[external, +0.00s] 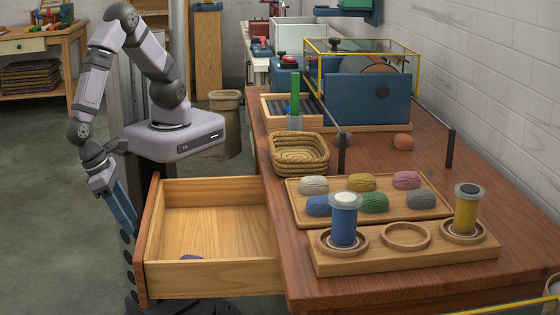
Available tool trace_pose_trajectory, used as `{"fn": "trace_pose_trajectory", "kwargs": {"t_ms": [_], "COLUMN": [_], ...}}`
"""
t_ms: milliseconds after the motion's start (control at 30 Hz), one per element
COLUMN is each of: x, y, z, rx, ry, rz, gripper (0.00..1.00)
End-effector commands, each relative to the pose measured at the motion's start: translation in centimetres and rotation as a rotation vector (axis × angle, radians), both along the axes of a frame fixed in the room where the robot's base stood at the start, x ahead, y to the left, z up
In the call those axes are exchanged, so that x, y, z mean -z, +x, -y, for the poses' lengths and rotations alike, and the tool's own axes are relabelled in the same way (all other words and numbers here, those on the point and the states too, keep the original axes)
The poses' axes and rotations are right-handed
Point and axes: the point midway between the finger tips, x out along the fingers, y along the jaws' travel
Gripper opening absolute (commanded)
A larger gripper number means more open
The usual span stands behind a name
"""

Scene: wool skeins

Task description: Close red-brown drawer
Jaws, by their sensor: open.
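The red-brown drawer (147,243) is pulled far out from the left side of the wooden table. Its front panel faces left, and its pale wooden inside shows from above. A small blue thing (191,257) lies inside by the near wall, partly hidden by it. My gripper (128,218) points down just left of the drawer front, on its outer side, near the far corner. It is open, and I see nothing held. I cannot tell whether it touches the front panel.
On the table stand a wicker basket (299,154), a tray of several wool skeins (440,211), and a spool board (405,262) with a blue spool (344,222) and a yellow spool (466,212). Two dark posts rise nearby.

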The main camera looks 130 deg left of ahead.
Motion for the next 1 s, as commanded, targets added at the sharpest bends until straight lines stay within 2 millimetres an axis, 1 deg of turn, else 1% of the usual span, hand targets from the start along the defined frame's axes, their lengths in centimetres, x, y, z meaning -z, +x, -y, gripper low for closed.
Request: {"fn": "trace_pose_trajectory", "kwargs": {"t_ms": [33,200,333,567,600,633,667,700,767,800,1000], "x": [0.7,2.0,2.4,2.4,2.4,2.4,2.4,2.4,2.4,2.4,2.3], "y": [0.2,0.6,0.7,0.7,0.7,0.7,0.7,0.7,0.7,0.7,0.9], "z": [-0.3,-0.6,-0.7,-0.7,-0.7,-0.7,-0.7,-0.7,-0.7,-0.7,-0.9], "rx": [-0.002,0.000,0.000,-0.001,-0.001,-0.001,-0.001,-0.001,-0.001,-0.001,-0.002], "ry": [0.002,0.001,0.000,-0.001,-0.001,-0.001,-0.001,-0.001,-0.001,0.000,-0.001], "rz": [0.000,-0.001,0.000,0.000,0.000,0.000,0.000,0.000,0.000,0.000,0.001], "gripper": [0.47,0.47,0.47,0.47,0.42,0.35,0.28,0.18,0.04,0.00,0.00]}}
